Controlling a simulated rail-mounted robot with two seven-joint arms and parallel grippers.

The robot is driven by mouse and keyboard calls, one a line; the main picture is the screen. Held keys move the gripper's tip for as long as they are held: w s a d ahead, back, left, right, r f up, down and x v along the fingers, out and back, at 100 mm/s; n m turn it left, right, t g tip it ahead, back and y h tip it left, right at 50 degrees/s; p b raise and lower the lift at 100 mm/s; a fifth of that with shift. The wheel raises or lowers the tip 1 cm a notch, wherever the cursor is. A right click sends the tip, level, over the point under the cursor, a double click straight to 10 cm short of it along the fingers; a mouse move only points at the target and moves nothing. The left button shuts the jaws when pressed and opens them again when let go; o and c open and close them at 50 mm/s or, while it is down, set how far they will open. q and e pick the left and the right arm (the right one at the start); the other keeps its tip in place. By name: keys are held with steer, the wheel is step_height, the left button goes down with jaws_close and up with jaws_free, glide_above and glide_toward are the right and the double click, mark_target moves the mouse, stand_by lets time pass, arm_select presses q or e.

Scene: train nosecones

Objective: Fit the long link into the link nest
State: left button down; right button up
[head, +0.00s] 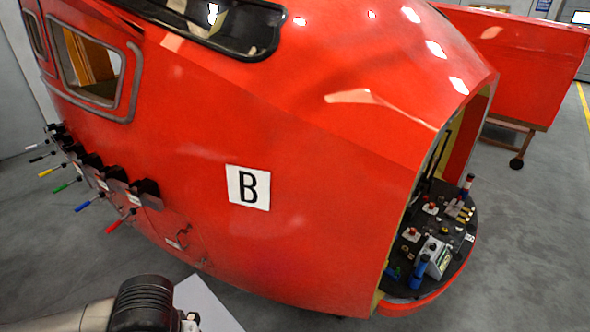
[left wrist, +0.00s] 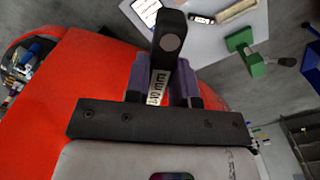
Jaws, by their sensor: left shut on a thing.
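In the left wrist view my left gripper (left wrist: 162,84) is shut on a black link (left wrist: 170,32). The link has a rounded end with a grey disc and a white label with "mm" lettering. It sticks out beyond the purple finger pads; its other end is hidden between the fingers. In the head view only my left arm shows, at the bottom left edge; the fingers and the link cannot be made out there. I cannot identify the link nest in either view. My right gripper is not in view.
A red nosecone (head: 250,120) marked B fills the head view, with coloured levers (head: 75,185) on its left side and a control desk (head: 440,235) in its opening.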

arm_select(q)
steer(key=r+p, duration=0.2)
steer(key=s+r+p, duration=0.1)
steer(key=r, duration=0.1)
steer(key=shift+s+r+p, duration=0.2)
steer(key=shift+r+p, duration=0.15)
steer(key=shift+r, duration=0.05)
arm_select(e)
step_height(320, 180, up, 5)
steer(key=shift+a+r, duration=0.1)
